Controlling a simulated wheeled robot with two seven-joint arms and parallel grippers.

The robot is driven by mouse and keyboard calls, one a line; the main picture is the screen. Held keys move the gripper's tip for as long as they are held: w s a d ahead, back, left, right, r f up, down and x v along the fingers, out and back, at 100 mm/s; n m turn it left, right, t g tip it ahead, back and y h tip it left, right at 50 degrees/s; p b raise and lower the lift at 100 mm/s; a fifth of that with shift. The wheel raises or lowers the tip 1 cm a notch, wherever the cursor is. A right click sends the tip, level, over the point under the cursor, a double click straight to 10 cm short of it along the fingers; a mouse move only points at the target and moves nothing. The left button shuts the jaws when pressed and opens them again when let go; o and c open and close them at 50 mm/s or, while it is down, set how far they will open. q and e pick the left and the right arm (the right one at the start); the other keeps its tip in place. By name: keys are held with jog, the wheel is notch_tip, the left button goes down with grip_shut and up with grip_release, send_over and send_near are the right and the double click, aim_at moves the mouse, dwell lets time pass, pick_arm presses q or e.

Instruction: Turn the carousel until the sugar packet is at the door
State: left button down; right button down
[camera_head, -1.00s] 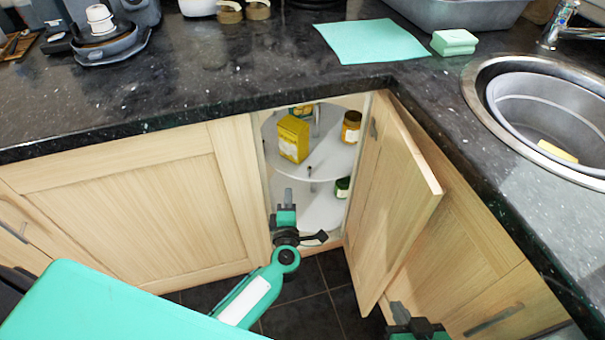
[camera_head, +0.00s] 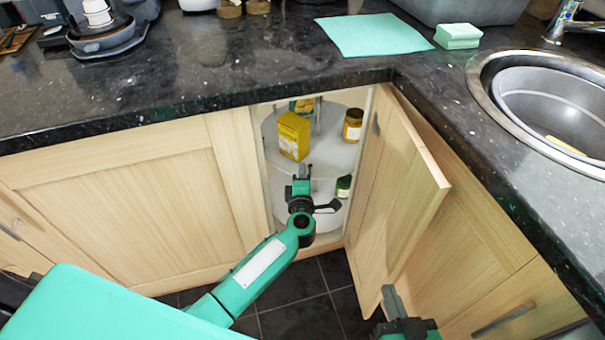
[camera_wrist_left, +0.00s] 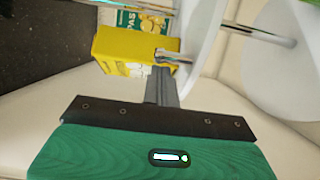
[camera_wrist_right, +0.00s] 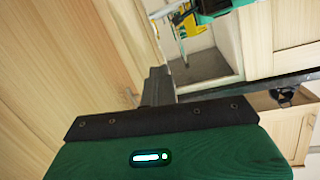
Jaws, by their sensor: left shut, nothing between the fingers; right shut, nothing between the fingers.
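The carousel (camera_head: 338,157) has two round white tiers inside the open corner cabinet. A yellow packet (camera_head: 294,136) stands on the upper tier, left of the middle; I cannot read whether it is the sugar. Behind it is a green and yellow packet (camera_wrist_left: 137,18), partly hidden. A green jar (camera_head: 344,186) is on the lower tier. My left gripper (camera_head: 303,172) is shut at the cabinet opening, just below the yellow packet; contact is unclear. My right gripper (camera_head: 390,292) is shut beside the door's lower edge.
The cabinet door (camera_head: 400,190) stands open to the right of the opening, between my two grippers. The dark worktop (camera_head: 220,75) overhangs the cabinet. It holds a turquoise cloth (camera_head: 375,35), a sponge (camera_head: 457,36) and a sink (camera_head: 560,110).

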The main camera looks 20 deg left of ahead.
aim_at(318, 174)
pick_arm(q)
jog(key=shift+d, duration=0.2)
pick_arm(e)
jog(key=shift+w+r, duration=0.1)
jog(key=shift+r, duration=0.05)
